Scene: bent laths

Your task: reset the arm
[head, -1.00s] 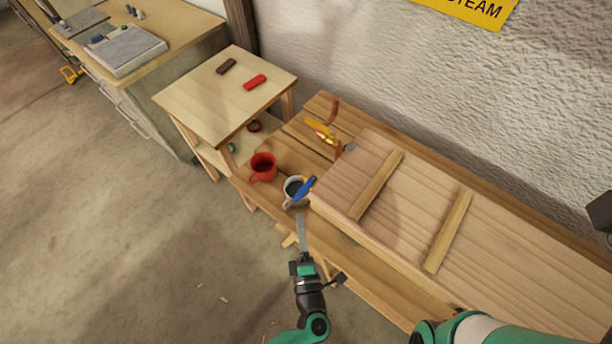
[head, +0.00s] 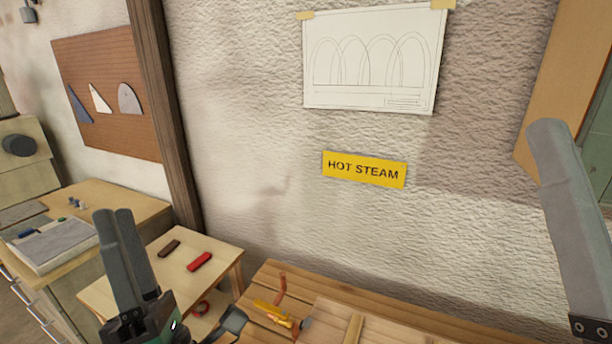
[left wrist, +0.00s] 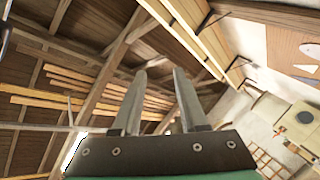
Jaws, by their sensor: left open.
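My left gripper (head: 114,215) is raised at the lower left of the head view, its two grey fingers pointing up. It stands in front of the small table and wall. In the left wrist view my left gripper (left wrist: 159,75) has its fingers apart with nothing between them. The wrist camera looks up at the roof beams. At the right edge of the head view a large grey finger of my right gripper (head: 572,215) points up. Its other finger is not clearly visible, so its opening cannot be told.
A small table (head: 215,252) holds a brown block (head: 169,248) and a red block (head: 199,262). A wooden bench (head: 262,282) with a yellow tool (head: 270,311) lies low in view. A yellow sign (head: 364,170) and a drawing (head: 375,60) hang on the wall. Both grippers have air around them.

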